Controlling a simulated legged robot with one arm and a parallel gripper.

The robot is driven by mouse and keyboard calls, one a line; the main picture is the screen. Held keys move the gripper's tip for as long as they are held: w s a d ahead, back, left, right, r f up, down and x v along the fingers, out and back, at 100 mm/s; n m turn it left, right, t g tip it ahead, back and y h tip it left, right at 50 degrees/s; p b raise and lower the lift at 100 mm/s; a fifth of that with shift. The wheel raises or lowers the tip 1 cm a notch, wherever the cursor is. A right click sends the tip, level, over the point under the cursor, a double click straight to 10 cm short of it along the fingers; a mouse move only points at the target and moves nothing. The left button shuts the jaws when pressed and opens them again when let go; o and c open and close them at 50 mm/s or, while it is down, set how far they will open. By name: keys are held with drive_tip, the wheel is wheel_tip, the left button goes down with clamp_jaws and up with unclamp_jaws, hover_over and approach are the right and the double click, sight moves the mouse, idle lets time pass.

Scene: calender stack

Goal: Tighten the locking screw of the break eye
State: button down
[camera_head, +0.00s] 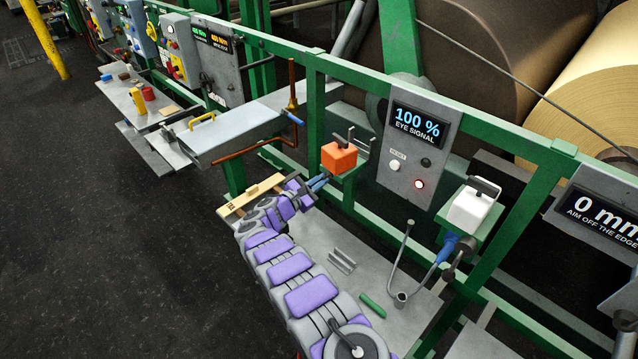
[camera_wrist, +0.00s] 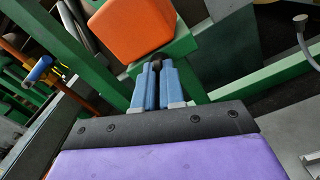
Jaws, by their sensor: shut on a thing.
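The orange box-shaped eye (camera_head: 340,157), which looks like the break eye, sits on a green bracket (camera_head: 352,174) on the green frame. It also shows in the wrist view (camera_wrist: 135,28). My gripper (camera_head: 321,182), with blue fingers, is just below and in front of it. In the wrist view my gripper (camera_wrist: 156,75) is shut on a small dark knob (camera_wrist: 156,63), apparently the locking screw, at the bracket's underside. The fingers mostly hide the knob, so its thread and tightness cannot be seen. The panel (camera_head: 418,123) reads 100 % EYE SIGNAL.
A white eye (camera_head: 470,208) sits on another bracket to the right. A grey shelf (camera_head: 400,325) below holds a green rod (camera_head: 372,305) and a bent metal piece (camera_head: 341,262). Green rails and a copper pipe (camera_head: 245,149) flank the arm.

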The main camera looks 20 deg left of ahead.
drive_tip(key=shift+s+f+m+b, duration=0.15)
drive_tip(key=shift+m+b, duration=1.7)
drive_tip(key=shift+m, duration=1.2)
drive_tip(key=shift+w+f+m+b, duration=0.15)
drive_tip(key=shift+m+b, duration=1.75)
drive_tip(key=shift+m, duration=1.1)
drive_tip(key=shift+s+f+m+b, duration=0.15)
drive_tip(key=shift+m+b, duration=1.7)
drive_tip(key=shift+m, duration=1.2)
drive_tip(key=c, duration=1.2)
unclamp_jaws()
drive_tip(key=shift+c, duration=0.2)
drive_tip(key=shift+r, duration=0.1)
